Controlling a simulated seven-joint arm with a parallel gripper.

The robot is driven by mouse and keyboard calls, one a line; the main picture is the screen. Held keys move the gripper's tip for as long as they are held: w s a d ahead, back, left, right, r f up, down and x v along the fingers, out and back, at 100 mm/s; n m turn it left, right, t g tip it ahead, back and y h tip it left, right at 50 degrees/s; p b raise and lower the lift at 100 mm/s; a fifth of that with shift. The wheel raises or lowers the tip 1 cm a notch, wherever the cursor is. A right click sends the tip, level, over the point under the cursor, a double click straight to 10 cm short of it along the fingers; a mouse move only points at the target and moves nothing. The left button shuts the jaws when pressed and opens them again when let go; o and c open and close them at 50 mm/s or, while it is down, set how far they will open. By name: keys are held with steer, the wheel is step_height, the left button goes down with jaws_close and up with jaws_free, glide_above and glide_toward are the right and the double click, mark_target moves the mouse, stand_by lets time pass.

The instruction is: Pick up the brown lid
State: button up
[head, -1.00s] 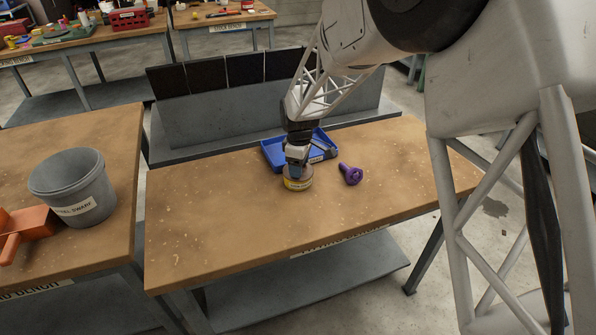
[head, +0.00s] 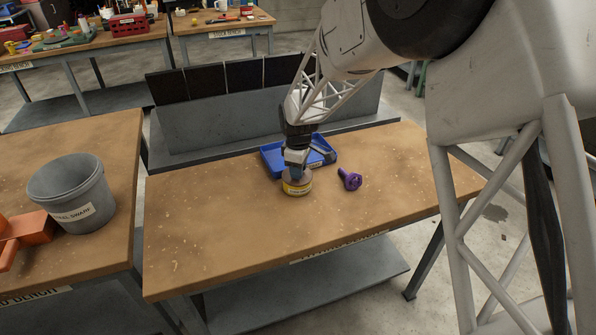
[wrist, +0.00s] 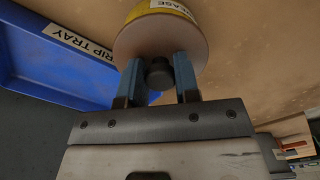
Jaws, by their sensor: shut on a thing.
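The brown lid (wrist: 150,42) sits on a yellow-banded grease tin (wrist: 186,11) and has a dark round knob (wrist: 158,76) on top. In the head view the tin (head: 298,189) stands upright on the wooden bench, with the lid (head: 305,176) partly hidden by my gripper (head: 296,166). In the wrist view my gripper (wrist: 158,62) has its two blue fingers on either side of the knob, shut on the lid by it. I see no gap between lid and tin.
A blue drip tray (head: 272,157) lies just behind the tin; it also fills the left of the wrist view (wrist: 45,55). A purple part (head: 350,180) lies to the right. The front and left of the bench (head: 215,225) are clear.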

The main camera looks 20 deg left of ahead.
step_height(320, 180, up, 3)
steer(key=shift+f, duration=0.1)
steer(key=shift+s+d+r, duration=0.2)
steer(key=shift+s, duration=0.05)
steer(key=s+d+r, duration=0.1)
steer(key=s+d, duration=0.8)
steer(key=s, duration=0.3)
steer(key=shift+d+r, duration=0.15)
steer(key=shift+d, duration=0.1)
